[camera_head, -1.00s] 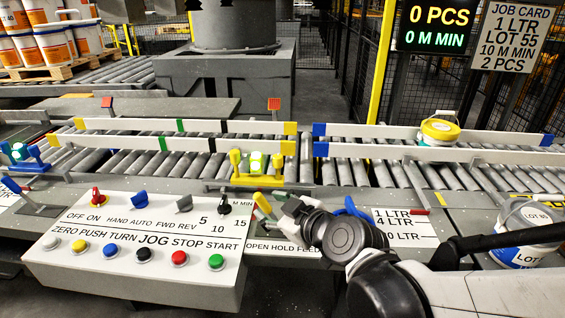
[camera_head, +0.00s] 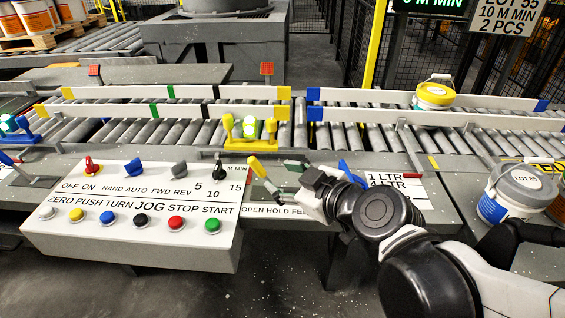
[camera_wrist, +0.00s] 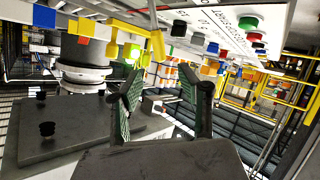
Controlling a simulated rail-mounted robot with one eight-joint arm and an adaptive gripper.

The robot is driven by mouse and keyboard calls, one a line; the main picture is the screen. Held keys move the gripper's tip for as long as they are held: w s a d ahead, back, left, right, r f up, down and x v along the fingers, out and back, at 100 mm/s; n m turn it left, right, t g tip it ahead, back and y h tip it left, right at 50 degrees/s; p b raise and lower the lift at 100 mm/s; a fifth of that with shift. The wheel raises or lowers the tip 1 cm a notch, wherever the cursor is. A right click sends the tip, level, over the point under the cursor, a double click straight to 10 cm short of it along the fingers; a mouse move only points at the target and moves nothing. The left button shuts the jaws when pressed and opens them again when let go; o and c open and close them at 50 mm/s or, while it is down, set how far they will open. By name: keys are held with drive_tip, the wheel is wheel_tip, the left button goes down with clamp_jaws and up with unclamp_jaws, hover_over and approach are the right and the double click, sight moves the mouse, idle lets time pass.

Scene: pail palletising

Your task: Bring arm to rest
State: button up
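My arm reaches in from the lower right in the head view, bent low over the front of the conveyor station. My gripper (camera_head: 284,178) is beside the yellow-tipped lever (camera_head: 257,167) at the OPEN HOLD FEED label, just right of the control panel (camera_head: 130,225). In the wrist view the two green-faced fingers (camera_wrist: 165,100) stand apart with nothing between them. The gripper is empty. Whether a finger touches the lever is hard to tell.
A white pail with a yellow lid (camera_head: 435,93) stands on the roller conveyor (camera_head: 350,137) behind the guide rail. A white pail with a grey lid (camera_head: 517,193) stands at the right, near my arm.

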idle(0.4)
drive_tip(key=s+d+r+m+g+h+p, duration=0.2)
drive_tip(key=s+d+r+m+h+p, duration=0.1)
drive_tip(key=d, duration=0.5)
drive_tip(key=s+d+r+m+g+h+p, duration=0.2)
drive_tip(key=s+d+m+h+p, duration=0.3)
drive_tip(key=d+m, duration=0.3)
drive_tip(key=shift+s+d+r+m, duration=0.3)
drive_tip(key=shift+d+r, duration=0.2)
drive_tip(key=shift+d, duration=0.15)
